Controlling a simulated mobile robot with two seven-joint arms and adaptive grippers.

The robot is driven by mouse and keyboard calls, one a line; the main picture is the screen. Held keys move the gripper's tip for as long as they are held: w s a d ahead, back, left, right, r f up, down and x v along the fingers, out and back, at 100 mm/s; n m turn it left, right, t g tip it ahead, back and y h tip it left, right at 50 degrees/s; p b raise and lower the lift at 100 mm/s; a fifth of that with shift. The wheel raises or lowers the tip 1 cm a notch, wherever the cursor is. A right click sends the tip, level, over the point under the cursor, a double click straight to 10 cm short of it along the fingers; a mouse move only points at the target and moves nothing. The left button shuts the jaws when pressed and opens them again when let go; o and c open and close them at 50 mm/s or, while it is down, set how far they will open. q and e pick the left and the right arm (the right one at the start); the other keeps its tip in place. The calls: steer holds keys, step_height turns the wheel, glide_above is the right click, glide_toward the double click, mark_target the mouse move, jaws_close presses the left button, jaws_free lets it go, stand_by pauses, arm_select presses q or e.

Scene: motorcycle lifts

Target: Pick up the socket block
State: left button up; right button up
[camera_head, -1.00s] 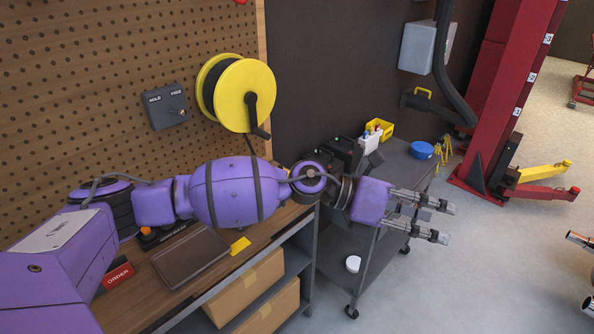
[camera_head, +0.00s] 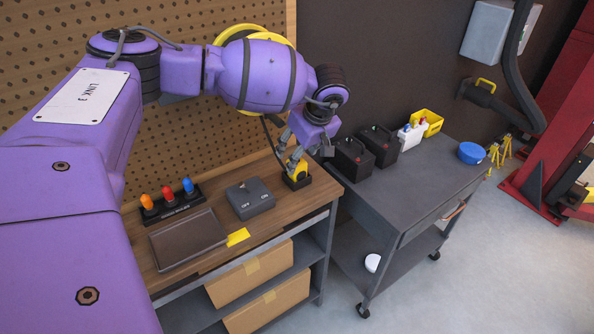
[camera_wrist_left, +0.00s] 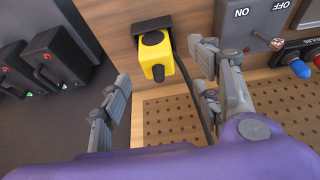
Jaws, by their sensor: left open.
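The socket block, as I take it, is the yellow block (camera_head: 300,169) with a black face, in a black holder (camera_head: 297,182) at the right end of the wooden bench. In the left wrist view the yellow block (camera_wrist_left: 159,66) lies between and beyond my open fingers, with a dark cable beside it. My left gripper (camera_head: 290,145) is just above the block in the head view, partly hidden by its own wrist. In the left wrist view my left gripper (camera_wrist_left: 158,82) is empty, and I see no finger touching the block. My right gripper is in neither view.
On the bench are a grey switch box (camera_head: 250,198), a row of orange, red and blue knobs (camera_head: 169,198) and a dark tray (camera_head: 188,240). Behind is the pegboard (camera_head: 200,130) with a yellow reel (camera_head: 238,36). A cart (camera_head: 400,180) with black boxes (camera_head: 353,157) stands right.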

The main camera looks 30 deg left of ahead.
arm_select(q)
steer(key=x, duration=0.5)
steer(key=shift+w+d+f, duration=0.1)
steer(key=shift+f, duration=0.15)
steer(key=c, duration=1.3)
steer(key=shift+r, duration=0.1)
jaws_close()
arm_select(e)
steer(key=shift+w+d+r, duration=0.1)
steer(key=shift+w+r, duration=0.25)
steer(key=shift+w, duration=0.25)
arm_select(q)
steer(key=shift+d+r, duration=0.1)
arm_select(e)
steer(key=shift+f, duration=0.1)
